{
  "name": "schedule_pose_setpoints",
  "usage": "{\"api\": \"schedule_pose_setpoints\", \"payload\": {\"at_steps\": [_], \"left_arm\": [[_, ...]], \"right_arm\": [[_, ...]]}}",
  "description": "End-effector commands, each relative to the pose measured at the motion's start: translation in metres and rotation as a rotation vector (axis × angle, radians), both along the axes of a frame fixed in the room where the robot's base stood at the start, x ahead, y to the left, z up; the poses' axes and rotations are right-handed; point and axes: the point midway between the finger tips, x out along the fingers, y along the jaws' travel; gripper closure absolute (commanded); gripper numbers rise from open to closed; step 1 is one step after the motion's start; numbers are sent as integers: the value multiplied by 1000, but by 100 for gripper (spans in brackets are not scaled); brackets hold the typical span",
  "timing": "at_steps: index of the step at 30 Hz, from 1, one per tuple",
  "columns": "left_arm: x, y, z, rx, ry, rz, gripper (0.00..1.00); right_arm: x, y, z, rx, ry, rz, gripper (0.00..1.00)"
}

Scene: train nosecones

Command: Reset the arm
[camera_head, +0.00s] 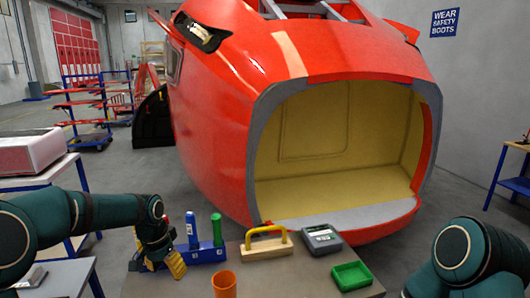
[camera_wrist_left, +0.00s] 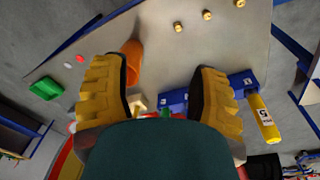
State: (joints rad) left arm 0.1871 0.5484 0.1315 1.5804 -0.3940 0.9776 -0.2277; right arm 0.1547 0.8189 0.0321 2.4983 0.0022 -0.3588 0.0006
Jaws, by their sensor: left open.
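My left arm (camera_head: 115,211) reaches in from the left of the head view. Its yellow-fingered left gripper (camera_head: 173,266) hangs at the left end of the workbench (camera_head: 290,283), close to the blue holder (camera_head: 207,253). In the left wrist view the two ridged fingers of the left gripper (camera_wrist_left: 163,92) are wide apart with nothing gripped between them. The orange cup (camera_wrist_left: 132,62) and part of the blue holder (camera_wrist_left: 174,101) show beyond the fingers. My right arm (camera_head: 475,255) shows at the lower right; its gripper is out of view.
The bench bears a blue tube (camera_head: 191,230), a green tube (camera_head: 216,230), a yellow-handled block (camera_head: 266,246), a grey device (camera_head: 321,239), a green tray (camera_head: 352,275) and an orange cup (camera_head: 224,285). A large red nosecone (camera_head: 225,130) stands behind. A white-topped table (camera_head: 30,180) is left.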

Motion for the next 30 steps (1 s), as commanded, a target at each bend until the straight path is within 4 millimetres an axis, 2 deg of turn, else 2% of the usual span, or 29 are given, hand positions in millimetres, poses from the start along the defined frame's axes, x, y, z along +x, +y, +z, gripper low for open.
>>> {"api": "schedule_pose_setpoints", "payload": {"at_steps": [1, 5, 8, 12, 15, 18, 22, 26, 30], "left_arm": [[-5, -15, -31, -29, 3, 2, 40], [-23, -53, -99, -113, -3, 36, 40], [-48, -84, -154, -182, -3, 84, 40], [-98, -123, -229, -265, 3, 193, 40], [-138, -143, -271, -302, 7, 285, 40], [-177, -153, -301, -314, 9, 373, 40], [-213, -157, -321, -312, 4, 456, 40], [-229, -157, -328, -305, -3, 497, 40], [-231, -157, -328, -303, -3, 503, 40]], "right_arm": [[0, 0, -10, -1, 0, 0, 53], [1, 1, -25, -2, 1, 1, 53], [0, 2, -39, -4, 3, 1, 53], [-1, 2, -60, -6, 8, 4, 53], [-2, 3, -74, -8, 11, 5, 53], [-2, 3, -86, -10, 13, 5, 53], [-2, 4, -95, -10, 14, 6, 53], [-3, 4, -98, -11, 14, 6, 53], [-3, 4, -98, -11, 14, 6, 53]]}}
